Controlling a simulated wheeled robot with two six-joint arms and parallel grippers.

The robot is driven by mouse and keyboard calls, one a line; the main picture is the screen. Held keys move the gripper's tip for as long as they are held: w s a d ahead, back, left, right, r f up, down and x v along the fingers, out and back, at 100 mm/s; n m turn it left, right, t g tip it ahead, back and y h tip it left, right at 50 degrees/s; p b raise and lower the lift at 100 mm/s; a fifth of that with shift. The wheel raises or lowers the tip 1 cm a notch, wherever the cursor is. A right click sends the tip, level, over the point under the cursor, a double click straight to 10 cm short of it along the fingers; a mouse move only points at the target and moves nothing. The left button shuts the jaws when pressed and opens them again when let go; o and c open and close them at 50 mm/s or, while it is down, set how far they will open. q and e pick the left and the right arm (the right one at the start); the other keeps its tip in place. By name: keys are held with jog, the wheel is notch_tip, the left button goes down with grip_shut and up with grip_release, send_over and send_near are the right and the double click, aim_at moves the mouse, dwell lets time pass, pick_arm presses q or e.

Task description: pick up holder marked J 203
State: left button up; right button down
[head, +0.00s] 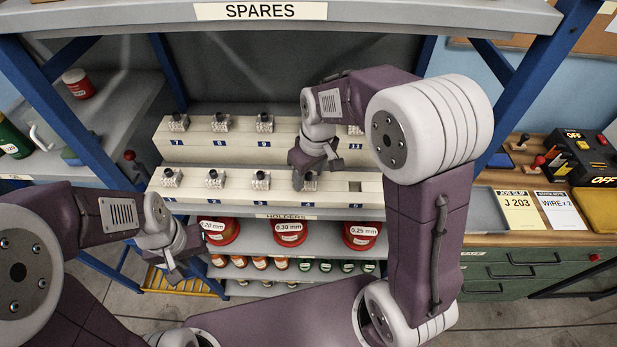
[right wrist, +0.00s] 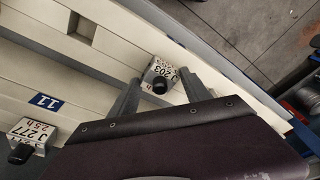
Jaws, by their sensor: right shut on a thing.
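The holder marked J 203 (right wrist: 162,73) is a small pale block with a black round knob and a printed label. In the right wrist view it is between the two fingers of my right gripper (right wrist: 157,90), which is shut on it. In the head view my right gripper (head: 315,172) is at the lower tier of the holder rack (head: 230,190), with the holder (head: 309,183) partly hidden under it. I cannot tell whether the holder is clear of its seat. My left gripper (head: 185,258) looks open and empty, left of and below the rack.
Other holders stand on both tiers, one marked J 277 (right wrist: 27,133) near label 11. An empty slot (head: 355,186) is right of the gripped holder. Red spools (head: 290,232) sit below. A job slip reading J 203 (head: 519,208) lies on the right bench.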

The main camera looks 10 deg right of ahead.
jog(key=shift+r, duration=0.45)
notch_tip(320, 180, up, 2)
jog(key=shift+w+r, duration=0.1)
jog(key=shift+r, duration=0.1)
jog(key=s+a+b, duration=0.1)
jog(key=s+a, duration=0.1)
jog(key=s, duration=0.6)
jog(key=s+a+b, duration=0.1)
jog(key=s+a, duration=0.2)
jog(key=s, duration=0.6)
jog(key=shift+s, duration=0.25)
jog(key=shift+r, duration=0.1)
jog(key=shift+r+p, duration=0.65)
